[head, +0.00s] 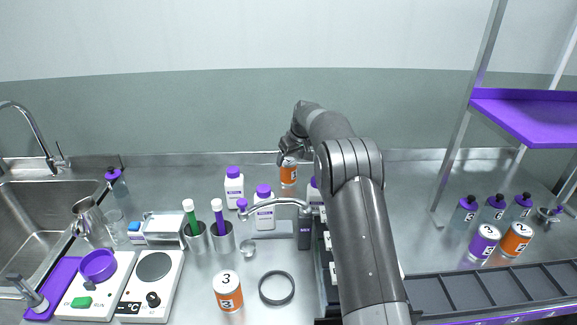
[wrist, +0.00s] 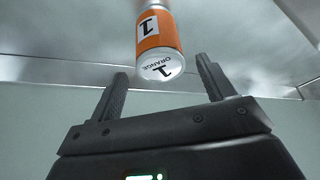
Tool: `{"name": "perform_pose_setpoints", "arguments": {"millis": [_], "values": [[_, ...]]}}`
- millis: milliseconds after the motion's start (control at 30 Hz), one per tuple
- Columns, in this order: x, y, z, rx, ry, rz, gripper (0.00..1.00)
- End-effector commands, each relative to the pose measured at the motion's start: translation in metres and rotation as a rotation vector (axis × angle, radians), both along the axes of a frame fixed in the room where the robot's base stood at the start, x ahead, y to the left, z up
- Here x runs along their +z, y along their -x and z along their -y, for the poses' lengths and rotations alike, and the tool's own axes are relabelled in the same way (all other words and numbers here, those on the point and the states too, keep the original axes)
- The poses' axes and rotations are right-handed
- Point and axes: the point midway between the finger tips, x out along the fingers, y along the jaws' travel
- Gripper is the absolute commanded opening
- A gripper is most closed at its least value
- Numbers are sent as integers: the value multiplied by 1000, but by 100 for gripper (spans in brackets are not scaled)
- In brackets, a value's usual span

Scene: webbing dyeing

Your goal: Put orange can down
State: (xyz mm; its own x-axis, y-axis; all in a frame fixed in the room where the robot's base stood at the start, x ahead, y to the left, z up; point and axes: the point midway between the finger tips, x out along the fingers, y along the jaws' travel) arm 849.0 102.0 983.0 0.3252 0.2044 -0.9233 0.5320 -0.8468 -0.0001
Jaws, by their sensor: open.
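The orange can marked 1 (head: 288,173) stands upright at the back of the steel counter, near the wall. In the wrist view, which is upside down, its white lid and orange side (wrist: 159,40) show, with its base on the counter. My gripper (head: 291,150) is just above the can in the head view. In the wrist view my gripper (wrist: 162,72) is open, with its fingers spread to either side of the can's lid and visible gaps between fingers and can. Nothing is held.
White bottles with purple caps (head: 234,186) stand left of the can. A purple-grey tap (head: 272,203) is in front. Another orange can, marked 3 (head: 228,291), stands near the front beside a dark ring (head: 276,288). More cans stand at right under a purple shelf (head: 530,112).

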Motion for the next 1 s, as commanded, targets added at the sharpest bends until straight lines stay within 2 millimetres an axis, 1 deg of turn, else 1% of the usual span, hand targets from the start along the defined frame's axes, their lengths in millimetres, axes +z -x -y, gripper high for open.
{"name": "perform_pose_setpoints", "arguments": {"millis": [33, 200, 300, 533, 600, 667, 767, 800, 867, 900, 967, 1000], "values": [[12, 4, 3, 0, 0, 1, 75], [36, 13, 9, -1, 0, 0, 75], [45, 16, 11, -1, 0, 0, 75], [54, 21, 13, -5, 0, -1, 75], [65, 28, 15, -15, 0, 2, 75], [79, 39, 18, -30, 0, 5, 75], [106, 66, 26, -65, 0, 9, 75], [117, 78, 29, -80, -1, 11, 75], [133, 98, 34, -105, -3, 12, 75], [142, 111, 38, -119, -2, 14, 75], [156, 132, 42, -143, -3, 17, 75], [164, 146, 45, -159, -4, 19, 75]]}}
